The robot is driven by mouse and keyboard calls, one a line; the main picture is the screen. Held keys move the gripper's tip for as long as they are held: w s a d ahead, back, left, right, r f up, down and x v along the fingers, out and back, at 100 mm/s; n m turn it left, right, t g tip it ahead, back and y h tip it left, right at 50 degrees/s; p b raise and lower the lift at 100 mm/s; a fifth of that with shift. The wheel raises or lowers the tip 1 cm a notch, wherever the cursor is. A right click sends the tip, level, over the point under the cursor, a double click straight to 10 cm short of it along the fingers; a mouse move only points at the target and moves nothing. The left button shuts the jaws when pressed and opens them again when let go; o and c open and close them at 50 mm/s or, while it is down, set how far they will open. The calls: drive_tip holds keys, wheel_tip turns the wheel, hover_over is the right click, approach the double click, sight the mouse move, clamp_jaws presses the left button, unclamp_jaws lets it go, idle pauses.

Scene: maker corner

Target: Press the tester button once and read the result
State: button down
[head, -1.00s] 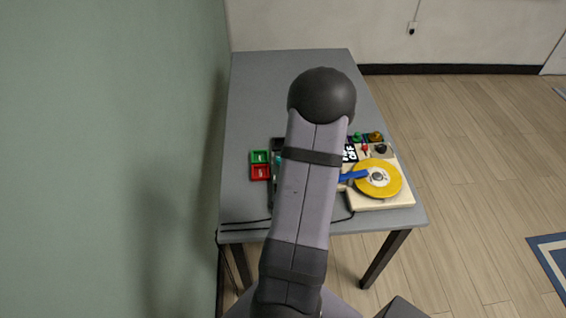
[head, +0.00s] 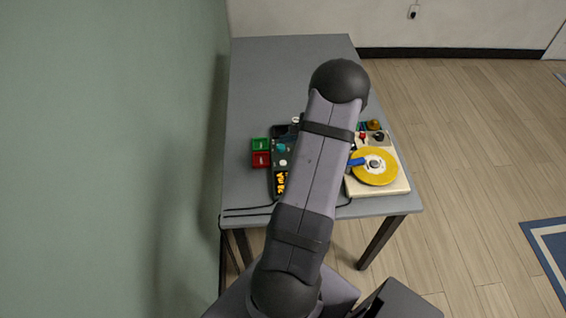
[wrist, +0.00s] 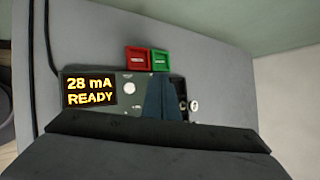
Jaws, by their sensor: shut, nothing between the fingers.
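The tester (head: 280,168) is a dark box on the grey table, left of my arm. Its lit display (wrist: 90,92) reads "28 mA READY" in yellow in the wrist view. A round white button or knob (wrist: 130,88) sits beside the display. A teal round part (head: 281,147) also shows on the tester in the head view; I cannot tell which is the tester button. My gripper (wrist: 160,80) is shut and empty, over the tester's face past the white part, hiding some of it. Contact cannot be told. My arm hides the gripper in the head view.
A green bin (head: 260,144) and a red bin (head: 261,160) stand just left of the tester. A cream board (head: 398,184) with a yellow disc (head: 375,172) is on the right. Cables run along the table's front. The table's back is clear.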

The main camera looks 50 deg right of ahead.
drive_tip(key=shift+f, duration=0.1)
idle(0.4)
wheel_tip(320, 180, down, 7)
drive_tip(key=b, duration=0.4)
drive_tip(key=shift+f+b, duration=0.2)
drive_tip(key=shift+b, duration=0.15)
drive_tip(key=shift+f+b, duration=0.65)
drive_tip(key=shift+b, duration=0.1)
drive_tip(key=shift+f+b, duration=0.85)
drive_tip(key=shift+b, duration=0.4)
idle(2.0)
drive_tip(key=shift+r, duration=0.1)
idle(0.3)
drive_tip(key=shift+r+p, duration=0.45)
drive_tip(key=shift+r, duration=0.35)
drive_tip(key=shift+r+p, duration=1.5)
drive_tip(key=shift+r, duration=1)
